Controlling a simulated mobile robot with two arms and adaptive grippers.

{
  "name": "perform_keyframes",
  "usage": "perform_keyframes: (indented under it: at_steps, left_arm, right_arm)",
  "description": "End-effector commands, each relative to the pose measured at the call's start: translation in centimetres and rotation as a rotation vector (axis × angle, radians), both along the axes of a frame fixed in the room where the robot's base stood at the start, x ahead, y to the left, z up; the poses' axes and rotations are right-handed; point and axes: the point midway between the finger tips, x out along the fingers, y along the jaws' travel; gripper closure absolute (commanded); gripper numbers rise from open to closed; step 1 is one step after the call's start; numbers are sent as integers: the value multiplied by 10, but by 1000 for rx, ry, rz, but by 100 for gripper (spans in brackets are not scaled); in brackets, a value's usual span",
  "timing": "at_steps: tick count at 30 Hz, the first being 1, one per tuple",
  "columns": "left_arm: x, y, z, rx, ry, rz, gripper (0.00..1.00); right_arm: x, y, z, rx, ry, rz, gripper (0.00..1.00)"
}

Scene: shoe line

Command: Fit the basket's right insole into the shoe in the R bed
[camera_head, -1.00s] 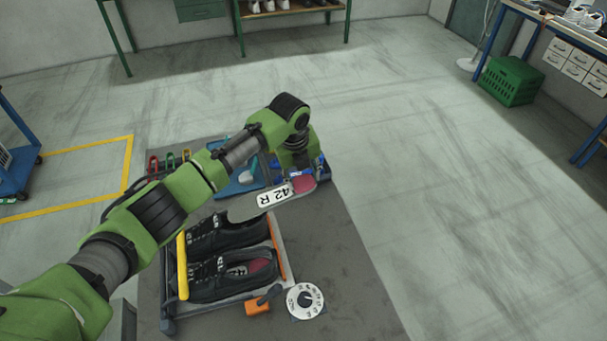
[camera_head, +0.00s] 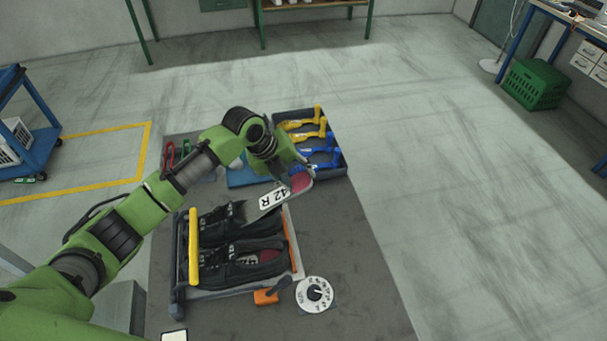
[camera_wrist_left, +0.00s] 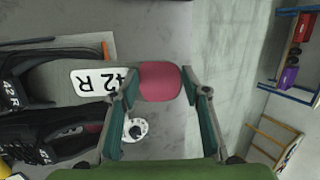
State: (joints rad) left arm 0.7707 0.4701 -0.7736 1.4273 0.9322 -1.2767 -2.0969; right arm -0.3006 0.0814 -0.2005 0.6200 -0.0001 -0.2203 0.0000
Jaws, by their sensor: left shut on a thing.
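My left gripper (camera_head: 294,179) is shut on the insole (camera_head: 271,199), a grey sole with a red heel and a white "42 R" label. The insole is held by its heel, its front end over or beside the far black shoe (camera_head: 218,226); contact cannot be told. In the left wrist view the red heel (camera_wrist_left: 160,82) lies between the fingertips (camera_wrist_left: 159,76). The tongue of the shoe beside the insole reads "42 R" (camera_wrist_left: 11,94). The near black shoe (camera_head: 225,264) has a red-heeled insole inside. Both shoes lie side by side in a rack. My right gripper is out of view.
The rack has a yellow bar (camera_head: 194,246) at left and an orange bar (camera_head: 293,245) at right. An orange clamp (camera_head: 266,296) and a white dial (camera_head: 314,294) stand in front. A grey tray (camera_head: 342,165) of yellow and blue tools lies behind. The table's right side is clear.

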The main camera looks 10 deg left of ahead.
Motion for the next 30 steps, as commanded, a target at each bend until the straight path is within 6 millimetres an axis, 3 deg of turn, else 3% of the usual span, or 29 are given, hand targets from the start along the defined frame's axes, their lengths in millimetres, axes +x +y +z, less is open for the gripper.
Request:
perform_keyframes:
  at_steps: [30]
  left_arm:
    - [-24,58,-34,46,18,-1,76]
  right_arm:
    - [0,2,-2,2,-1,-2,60]
